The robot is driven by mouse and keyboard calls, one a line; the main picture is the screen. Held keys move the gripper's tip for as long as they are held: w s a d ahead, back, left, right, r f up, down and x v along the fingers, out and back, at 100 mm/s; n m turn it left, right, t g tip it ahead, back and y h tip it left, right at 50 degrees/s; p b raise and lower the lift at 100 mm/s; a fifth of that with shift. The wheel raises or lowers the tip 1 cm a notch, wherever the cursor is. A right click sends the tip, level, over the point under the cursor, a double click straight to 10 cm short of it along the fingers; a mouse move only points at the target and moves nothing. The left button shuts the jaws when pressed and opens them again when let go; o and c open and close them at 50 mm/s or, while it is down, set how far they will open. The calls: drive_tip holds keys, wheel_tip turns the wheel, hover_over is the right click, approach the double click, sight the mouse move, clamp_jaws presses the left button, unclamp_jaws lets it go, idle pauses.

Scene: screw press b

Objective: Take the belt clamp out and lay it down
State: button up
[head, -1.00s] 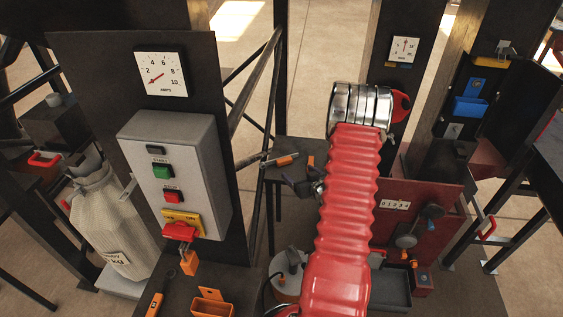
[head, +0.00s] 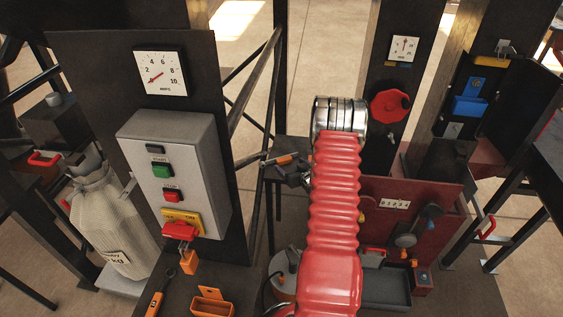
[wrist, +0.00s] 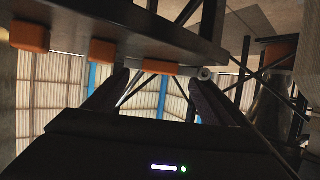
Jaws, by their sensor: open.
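I cannot make out for certain which thing is the belt clamp. An orange-handled piece (head: 285,160) with a grey rod end lies at a dark stand left of my arm in the head view. My gripper (head: 290,173) is close beside it, partly hidden by my red sleeve. In the wrist view my gripper (wrist: 160,85) is open, its two dark fingers apart with nothing held between them. Contact cannot be told.
A grey switch box (head: 175,175) with green and red buttons stands left. A red panel (head: 410,220) with a counter and knobs stands right, a dark tray (head: 385,290) below it. A red handwheel (head: 390,106) is behind. More orange blocks (wrist: 30,36) line the slab.

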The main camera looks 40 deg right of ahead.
sight(285, 161)
drive_tip(key=shift+f+x, duration=0.2)
drive_tip(key=shift+x, duration=2.4)
drive_tip(key=shift+s, duration=0.1)
drive_tip(key=shift+c, duration=0.4)
drive_tip(key=c, duration=1.3)
drive_tip(key=shift+r, duration=0.2)
wheel_tip(285, 161, up, 10)
drive_tip(key=shift+f, duration=0.15)
drive_tip(key=shift+a, duration=0.1)
